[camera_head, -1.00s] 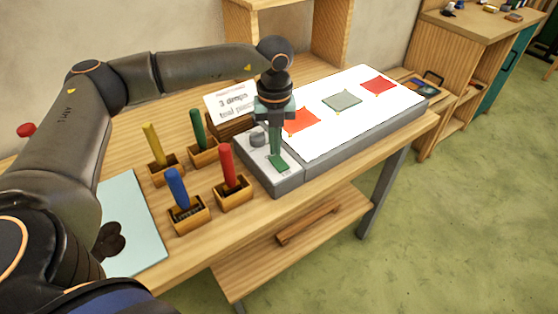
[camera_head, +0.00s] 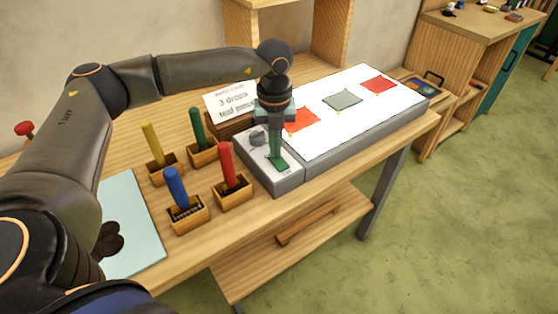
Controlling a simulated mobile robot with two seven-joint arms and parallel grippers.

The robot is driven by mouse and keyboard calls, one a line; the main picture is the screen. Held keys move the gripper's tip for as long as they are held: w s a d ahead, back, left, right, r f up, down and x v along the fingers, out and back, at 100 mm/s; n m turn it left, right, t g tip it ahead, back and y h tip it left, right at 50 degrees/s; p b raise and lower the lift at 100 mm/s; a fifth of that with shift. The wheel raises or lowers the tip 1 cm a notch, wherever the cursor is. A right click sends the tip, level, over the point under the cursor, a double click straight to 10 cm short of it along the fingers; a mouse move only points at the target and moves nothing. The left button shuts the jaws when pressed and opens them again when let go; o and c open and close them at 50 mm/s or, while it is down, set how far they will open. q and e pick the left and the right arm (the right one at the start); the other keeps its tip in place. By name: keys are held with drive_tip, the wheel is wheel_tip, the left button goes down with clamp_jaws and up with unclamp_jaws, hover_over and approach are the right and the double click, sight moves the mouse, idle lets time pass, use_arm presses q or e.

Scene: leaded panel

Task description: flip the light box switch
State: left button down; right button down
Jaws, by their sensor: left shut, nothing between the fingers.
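The light box (camera_head: 365,125) lies on the wooden table, its white top glowing, with two red glass pieces (camera_head: 379,85) and a grey-green one (camera_head: 343,100) on it. A grey control block (camera_head: 287,183) adjoins its left end and carries a dark knob (camera_head: 257,138) and a green part, seemingly the switch (camera_head: 278,165). My left gripper (camera_head: 275,155) is shut and points down over the block, its tips at or just above the green part. I cannot tell whether they touch. The gripper partly hides the block. My right gripper is not in view.
Wooden holders with yellow, green, blue and red (camera_head: 227,166) handled tools stand left of the block. A printed card (camera_head: 230,101) stands behind. A pale blue sheet (camera_head: 133,225) lies at the left. A wooden shelf (camera_head: 335,30) stands at the back.

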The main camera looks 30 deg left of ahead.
use_arm(q)
drive_tip(key=shift+f, duration=0.4)
drive_tip(key=shift+r+p, duration=2.35)
drive_tip(key=shift+r, duration=1.25)
drive_tip(key=shift+s+f, duration=0.15)
